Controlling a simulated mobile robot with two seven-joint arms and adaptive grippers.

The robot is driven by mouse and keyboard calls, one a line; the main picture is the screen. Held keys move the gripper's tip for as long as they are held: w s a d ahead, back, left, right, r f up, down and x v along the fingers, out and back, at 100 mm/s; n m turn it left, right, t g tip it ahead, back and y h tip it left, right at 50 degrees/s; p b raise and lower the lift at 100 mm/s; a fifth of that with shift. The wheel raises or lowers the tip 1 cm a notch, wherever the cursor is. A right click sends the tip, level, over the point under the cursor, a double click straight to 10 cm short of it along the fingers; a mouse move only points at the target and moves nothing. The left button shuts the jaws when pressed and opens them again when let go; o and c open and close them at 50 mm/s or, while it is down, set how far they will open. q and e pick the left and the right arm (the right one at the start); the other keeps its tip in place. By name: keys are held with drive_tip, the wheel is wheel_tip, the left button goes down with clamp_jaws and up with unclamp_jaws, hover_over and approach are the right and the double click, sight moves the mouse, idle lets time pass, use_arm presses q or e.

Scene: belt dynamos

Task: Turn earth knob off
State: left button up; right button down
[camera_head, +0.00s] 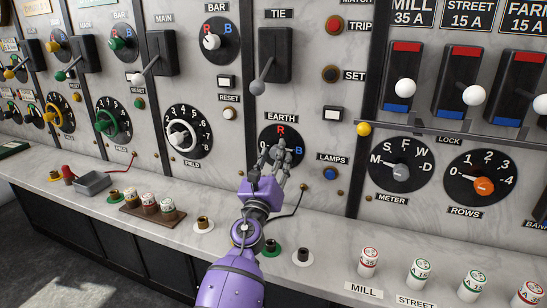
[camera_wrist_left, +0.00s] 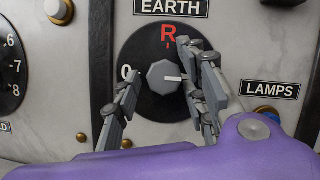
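The earth knob (camera_wrist_left: 160,77) is a small grey knob on a round black dial (camera_wrist_left: 150,45) under the EARTH label. Its white pointer line points right, away from the 0 on the left and the red R at the top. The B mark is hidden by a finger in the wrist view but shows in the head view on the dial's right. My left gripper (camera_head: 276,162) is in front of the dial, and its fingers (camera_wrist_left: 160,68) are open on either side of the knob. I cannot tell whether they touch it. My right gripper is not in view.
A blue LAMPS button (camera_head: 330,173) is right of the dial, and the white FIELD dial (camera_head: 183,132) is to its left. The TIE lever (camera_head: 258,87) hangs above. Brass and black sockets (camera_head: 270,247) stand on the ledge below, with a dark cable near my arm.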

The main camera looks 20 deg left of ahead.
use_arm(q)
clamp_jaws()
